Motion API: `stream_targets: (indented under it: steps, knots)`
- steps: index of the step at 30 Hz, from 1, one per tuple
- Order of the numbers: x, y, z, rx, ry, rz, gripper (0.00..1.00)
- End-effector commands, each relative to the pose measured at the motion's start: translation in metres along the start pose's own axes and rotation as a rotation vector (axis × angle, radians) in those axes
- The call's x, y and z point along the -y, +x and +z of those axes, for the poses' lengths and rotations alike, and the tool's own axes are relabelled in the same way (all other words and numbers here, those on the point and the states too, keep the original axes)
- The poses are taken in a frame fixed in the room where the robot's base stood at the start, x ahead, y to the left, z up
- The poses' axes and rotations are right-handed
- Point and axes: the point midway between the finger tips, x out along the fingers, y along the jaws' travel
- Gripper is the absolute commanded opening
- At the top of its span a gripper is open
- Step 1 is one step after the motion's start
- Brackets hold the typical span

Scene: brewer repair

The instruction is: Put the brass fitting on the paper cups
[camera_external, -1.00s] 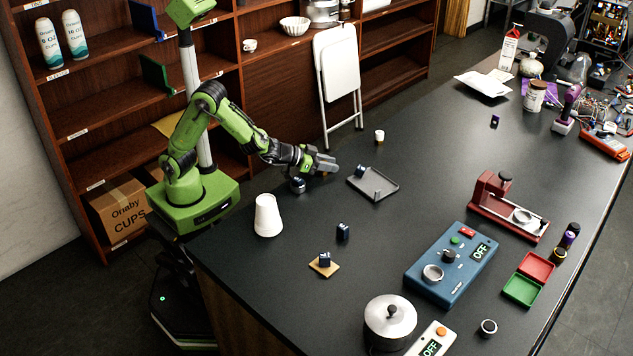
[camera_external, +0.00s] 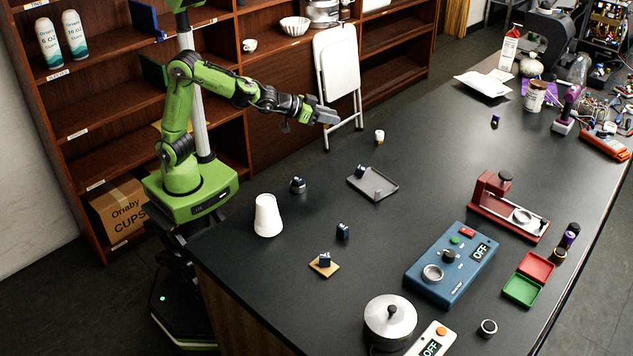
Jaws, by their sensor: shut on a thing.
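The paper cups (camera_external: 268,216) are a white stack, upside down, standing on the dark counter in front of my base. My gripper (camera_external: 328,117) is raised above the far left edge of the counter, to the right of and well above the cups. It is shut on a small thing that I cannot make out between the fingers. I cannot pick out the brass fitting for certain anywhere in this view.
A dark round piece (camera_external: 298,185) and a grey tray (camera_external: 365,190) lie right of the cups. Small dark blocks, one on a tan pad (camera_external: 316,268), stand nearer the front. A blue control box (camera_external: 425,280) and steel pot (camera_external: 389,318) are further right.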

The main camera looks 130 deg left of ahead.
Motion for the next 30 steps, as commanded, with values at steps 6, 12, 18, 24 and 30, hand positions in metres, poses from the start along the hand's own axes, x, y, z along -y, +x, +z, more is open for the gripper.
stream_targets:
  steps: [6,12,18,24,30]
  knots:
    - [-0.031,-0.012,0.005,0.011,0.014,0.024,0.00]
    - [-0.111,-0.060,0.019,0.031,0.048,0.078,0.00]
    - [-0.187,-0.141,0.040,0.024,0.075,0.133,0.00]
    - [-0.219,-0.199,0.054,0.004,0.073,0.165,0.00]
    - [-0.222,-0.196,0.086,0.000,0.076,0.166,0.00]
